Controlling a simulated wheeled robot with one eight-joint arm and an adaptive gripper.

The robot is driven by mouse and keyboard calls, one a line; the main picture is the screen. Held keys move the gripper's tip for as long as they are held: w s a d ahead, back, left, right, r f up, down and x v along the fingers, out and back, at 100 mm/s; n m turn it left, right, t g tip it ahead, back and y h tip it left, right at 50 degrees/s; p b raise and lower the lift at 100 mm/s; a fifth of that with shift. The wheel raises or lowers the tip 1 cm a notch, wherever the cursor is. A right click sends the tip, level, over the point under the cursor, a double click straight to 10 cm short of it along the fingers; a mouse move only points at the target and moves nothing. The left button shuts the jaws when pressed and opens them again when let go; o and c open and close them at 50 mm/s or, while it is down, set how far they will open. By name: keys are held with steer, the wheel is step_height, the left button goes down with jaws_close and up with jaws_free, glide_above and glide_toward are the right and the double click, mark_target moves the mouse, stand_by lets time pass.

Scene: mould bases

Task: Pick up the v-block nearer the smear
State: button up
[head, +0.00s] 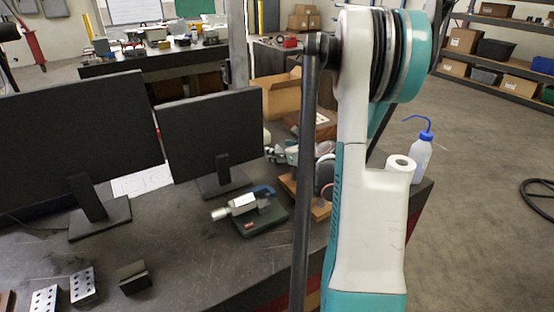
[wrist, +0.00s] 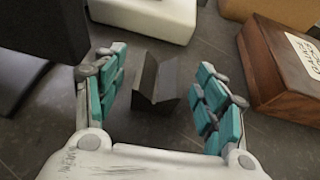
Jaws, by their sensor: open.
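In the wrist view, a dark grey v-block (wrist: 157,85) with a V-shaped notch sits on the dark bench top. My gripper (wrist: 161,72) is open, and its teal-padded fingers appear on either side of the v-block with visible gaps. I cannot tell how far the fingertips are above the bench. In the head view, a dark block (head: 133,276) that looks like a v-block lies near the front left of the bench. No smear can be made out with certainty.
In the wrist view, a wooden box (wrist: 284,68) with a label stands close on the right, and a pale object (wrist: 145,15) lies beyond. In the head view, perforated metal blocks (head: 84,285), two monitors (head: 212,135) and a micrometer (head: 240,205) stand on the bench (head: 185,265).

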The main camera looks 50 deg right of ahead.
jaws_close()
steer(key=shift+w, duration=0.1)
steer(key=shift+r, duration=0.15)
